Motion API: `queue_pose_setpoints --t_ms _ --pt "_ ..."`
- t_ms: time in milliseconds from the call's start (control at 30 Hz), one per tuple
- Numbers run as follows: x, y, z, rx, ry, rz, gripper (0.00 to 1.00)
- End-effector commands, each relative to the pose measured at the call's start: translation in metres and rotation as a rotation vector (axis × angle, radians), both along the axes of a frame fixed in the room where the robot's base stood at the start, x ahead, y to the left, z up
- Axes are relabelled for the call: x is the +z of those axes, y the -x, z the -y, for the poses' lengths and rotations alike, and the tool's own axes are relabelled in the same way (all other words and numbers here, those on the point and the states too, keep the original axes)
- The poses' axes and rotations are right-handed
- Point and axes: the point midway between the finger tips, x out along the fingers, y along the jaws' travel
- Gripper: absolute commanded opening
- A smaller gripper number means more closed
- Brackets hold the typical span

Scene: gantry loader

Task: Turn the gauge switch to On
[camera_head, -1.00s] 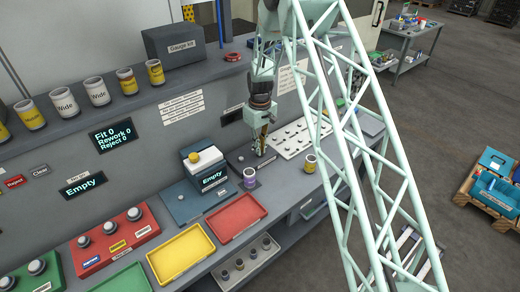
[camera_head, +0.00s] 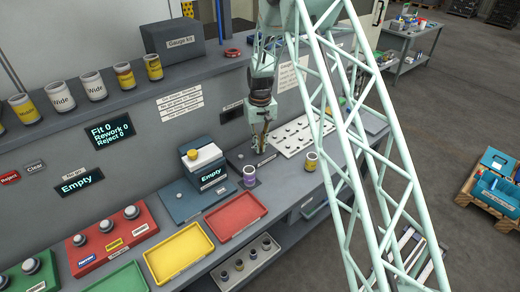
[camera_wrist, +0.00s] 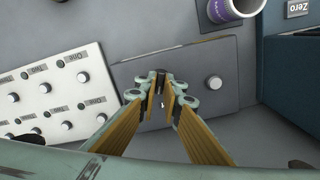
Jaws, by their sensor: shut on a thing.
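My gripper (camera_wrist: 161,98) is at a dark grey plate (camera_wrist: 190,55) on the bench. Its two fingers are shut on a small dark upright switch handle (camera_wrist: 160,77) on that plate, which I take for the gauge switch. The fingers hide much of it, and I cannot read its position. A round light knob (camera_wrist: 214,82) stands on the same plate, right of the fingers and apart from them. In the head view my gripper (camera_head: 261,150) points down at the plate (camera_head: 238,158), in front of the wall.
A purple-labelled cup (camera_head: 249,176) stands close in front of the plate; it also shows in the wrist view (camera_wrist: 230,9). A white board with several knobs (camera_head: 296,136) lies to the right. A blue box reading Empty (camera_head: 211,175) stands left. A yellow-labelled cup (camera_head: 310,162) stands right.

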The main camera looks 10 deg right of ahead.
Motion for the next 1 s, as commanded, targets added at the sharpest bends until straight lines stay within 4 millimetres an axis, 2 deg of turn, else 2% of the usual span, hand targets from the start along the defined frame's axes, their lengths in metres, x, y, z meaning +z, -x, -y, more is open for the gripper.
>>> queue_pose_setpoints --t_ms 600,1000 --pt "-0.0009 -0.0004 0.0 -0.467 0.0 0.001 0.0" --pt "0.0004 -0.0007 -0.0001 -0.652 0.0 0.002 0.0"
